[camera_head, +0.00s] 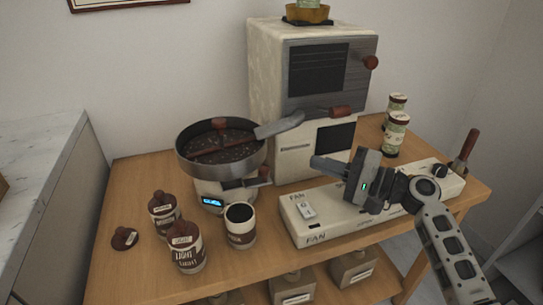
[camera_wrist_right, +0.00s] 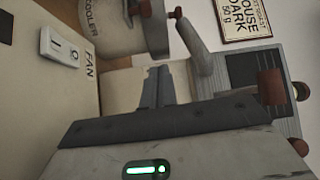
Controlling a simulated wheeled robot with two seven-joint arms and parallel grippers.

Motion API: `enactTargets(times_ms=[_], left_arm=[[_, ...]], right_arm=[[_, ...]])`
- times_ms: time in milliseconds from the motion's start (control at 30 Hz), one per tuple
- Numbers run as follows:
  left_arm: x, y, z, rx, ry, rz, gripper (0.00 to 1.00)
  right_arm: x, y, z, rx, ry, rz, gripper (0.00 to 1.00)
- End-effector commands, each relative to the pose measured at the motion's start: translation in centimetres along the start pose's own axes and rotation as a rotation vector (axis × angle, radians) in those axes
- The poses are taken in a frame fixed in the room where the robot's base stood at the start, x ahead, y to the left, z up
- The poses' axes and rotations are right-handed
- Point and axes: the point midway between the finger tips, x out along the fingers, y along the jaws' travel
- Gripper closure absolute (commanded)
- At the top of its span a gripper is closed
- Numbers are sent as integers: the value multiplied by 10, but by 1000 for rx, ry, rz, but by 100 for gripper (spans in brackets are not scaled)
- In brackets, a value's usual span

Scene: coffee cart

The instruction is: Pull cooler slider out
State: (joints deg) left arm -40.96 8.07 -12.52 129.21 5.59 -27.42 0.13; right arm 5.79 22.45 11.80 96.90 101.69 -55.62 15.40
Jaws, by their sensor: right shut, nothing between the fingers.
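The cooler is a round dark pan (camera_head: 222,150) on a white base (camera_head: 222,192) with a lit blue display, standing left of the roaster. A small brown knob (camera_head: 265,173) sticks out at the right of its base; it looks like the slider's handle, but I cannot be sure. The wrist view shows the cooler's labelled side (camera_wrist_right: 108,28) at the top. My right gripper (camera_head: 318,162) is shut and empty, right of the cooler and above the fan box, fingers pointing left. It also shows in the wrist view (camera_wrist_right: 157,75), apart from the knob. My left gripper is out of view.
The white roaster (camera_head: 262,80) stands behind, with brown handles and a grey chute (camera_head: 280,125) above the pan. The fan box (camera_head: 345,215) lies below my right gripper. A dark-filled cup (camera_head: 240,226) and brown-lidded jars (camera_head: 186,250) stand at front left.

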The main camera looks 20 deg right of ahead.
Motion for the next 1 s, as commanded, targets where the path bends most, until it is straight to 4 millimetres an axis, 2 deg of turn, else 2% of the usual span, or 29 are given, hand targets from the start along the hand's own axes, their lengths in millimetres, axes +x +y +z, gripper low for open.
enactTargets(times_ms=[233, 367, 700, 867, 1000], left_arm=[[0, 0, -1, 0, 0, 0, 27], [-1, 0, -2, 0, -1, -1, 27], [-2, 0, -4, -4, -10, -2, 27], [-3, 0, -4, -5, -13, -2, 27], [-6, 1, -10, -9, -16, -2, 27]], right_arm=[[2, 0, 0, -1, 1, 2, 100], [13, -1, 0, -1, 1, 1, 100], [78, -2, 0, -1, 0, 0, 100], [105, -1, 0, -1, -1, 1, 100], [94, 0, 21, 0, 0, 5, 100]])
